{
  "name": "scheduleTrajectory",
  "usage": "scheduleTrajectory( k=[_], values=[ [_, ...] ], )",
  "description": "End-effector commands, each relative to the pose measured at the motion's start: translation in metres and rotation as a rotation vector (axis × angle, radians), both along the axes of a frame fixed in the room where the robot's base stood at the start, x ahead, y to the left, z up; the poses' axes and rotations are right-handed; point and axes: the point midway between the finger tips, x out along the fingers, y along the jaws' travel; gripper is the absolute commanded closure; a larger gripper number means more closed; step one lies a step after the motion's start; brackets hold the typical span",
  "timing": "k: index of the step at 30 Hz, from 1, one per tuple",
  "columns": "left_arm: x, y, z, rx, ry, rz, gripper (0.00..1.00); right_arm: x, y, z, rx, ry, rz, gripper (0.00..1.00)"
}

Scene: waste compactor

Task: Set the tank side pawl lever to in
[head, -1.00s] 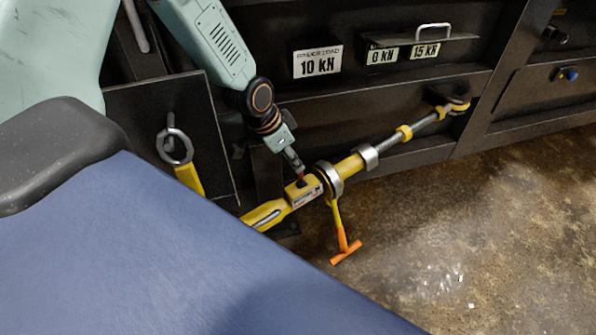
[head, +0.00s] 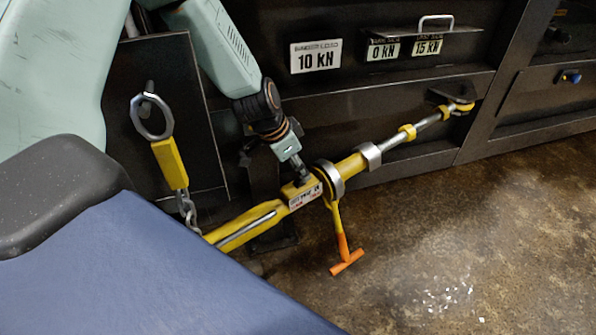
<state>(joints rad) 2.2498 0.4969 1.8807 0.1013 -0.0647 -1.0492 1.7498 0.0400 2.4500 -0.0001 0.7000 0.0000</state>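A yellow ratchet tensioner (head: 245,226) runs slantwise from the lower left to an anchor on the dark machine wall. Its housing has a white label (head: 305,196) and a silver ratchet ring (head: 331,181). A yellow handle with an orange T-grip (head: 347,262) hangs from the ring. My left gripper (head: 302,178) comes down from the upper left, its tip at the top of the housing, just left of the ring. The pawl lever is not clearly visible there; the gripper tip covers that spot. The finger gap cannot be made out. My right gripper is out of view.
A chain with a yellow link and a metal ring (head: 152,118) hangs at the left by a dark plate. A sign reads 10 kN (head: 316,57). A handled bar (head: 436,20) sits above the 0 kN and 15 kN signs. The brown floor (head: 480,240) at right is clear.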

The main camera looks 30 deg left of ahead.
Motion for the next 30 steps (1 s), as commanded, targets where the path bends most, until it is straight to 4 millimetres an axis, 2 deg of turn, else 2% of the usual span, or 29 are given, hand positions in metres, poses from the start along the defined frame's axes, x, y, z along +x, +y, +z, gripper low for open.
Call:
scheduleTrajectory(
  k=[11, 24, 30],
  values=[
    [0.0013, -0.0005, -0.0015, 0.0, -0.001, 0.001, 0.63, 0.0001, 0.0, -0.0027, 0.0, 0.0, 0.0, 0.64],
    [0.0013, -0.0005, -0.0016, 0.0, -0.001, 0.0, 0.98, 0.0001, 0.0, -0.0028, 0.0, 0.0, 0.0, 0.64],
    [0.0012, -0.0004, -0.0017, 0.0, -0.001, 0.0, 1.0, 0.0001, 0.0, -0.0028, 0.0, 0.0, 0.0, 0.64]
  ],
)
